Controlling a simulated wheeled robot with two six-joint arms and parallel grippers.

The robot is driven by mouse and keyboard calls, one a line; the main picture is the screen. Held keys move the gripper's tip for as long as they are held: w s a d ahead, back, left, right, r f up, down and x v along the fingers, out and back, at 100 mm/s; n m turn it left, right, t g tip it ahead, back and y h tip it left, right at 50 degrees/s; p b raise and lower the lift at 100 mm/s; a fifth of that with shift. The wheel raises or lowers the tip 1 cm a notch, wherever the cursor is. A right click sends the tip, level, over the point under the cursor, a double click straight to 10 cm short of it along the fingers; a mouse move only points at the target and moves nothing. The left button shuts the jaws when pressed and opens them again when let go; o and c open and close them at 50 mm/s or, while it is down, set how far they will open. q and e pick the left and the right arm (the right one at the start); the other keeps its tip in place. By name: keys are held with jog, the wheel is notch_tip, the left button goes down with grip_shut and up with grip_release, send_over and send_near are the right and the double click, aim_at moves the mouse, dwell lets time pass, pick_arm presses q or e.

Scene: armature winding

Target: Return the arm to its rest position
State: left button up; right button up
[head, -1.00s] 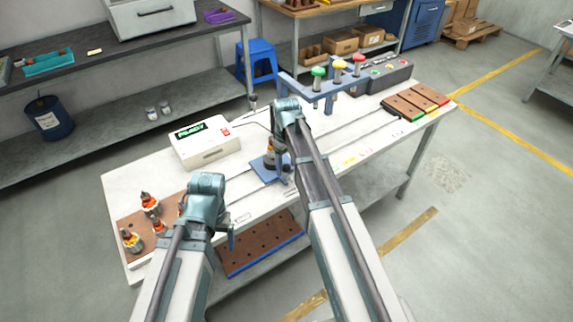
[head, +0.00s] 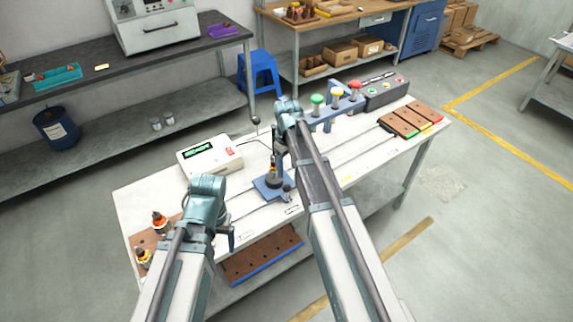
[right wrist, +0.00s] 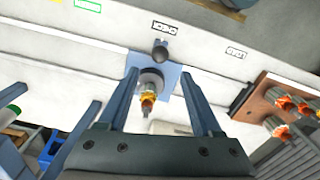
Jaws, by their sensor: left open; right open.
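My right arm reaches over the white table (head: 330,165). Its gripper (right wrist: 159,74) is open, with the two fingers on either side of an armature (right wrist: 148,100) in the right wrist view and nothing held. The armature has orange windings and stands at a blue fixture plate (right wrist: 172,78). In the head view, the blue plate (head: 262,189) lies below the right gripper (head: 283,165). My left gripper (head: 230,238) is at the table's near left part, open and mostly hidden behind its own wrist.
A brown board with several armatures (head: 158,220) sits at the table's left end. A white box with a green display (head: 210,156) stands behind. Red, yellow and green buttons (head: 337,95) and brown blocks (head: 412,118) stand to the right.

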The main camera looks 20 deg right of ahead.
jog(key=s+a+m, duration=0.1)
jog(key=s+a, duration=0.6)
jog(key=s, duration=0.4)
jog(key=s+a+m+h, duration=0.1)
jog(key=s+a, duration=0.5)
jog(key=s, duration=0.5)
jog(key=shift+a+f, duration=0.15)
jog(key=shift+a, duration=0.2)
jog(key=shift+s, duration=0.1)
dwell(0.4)
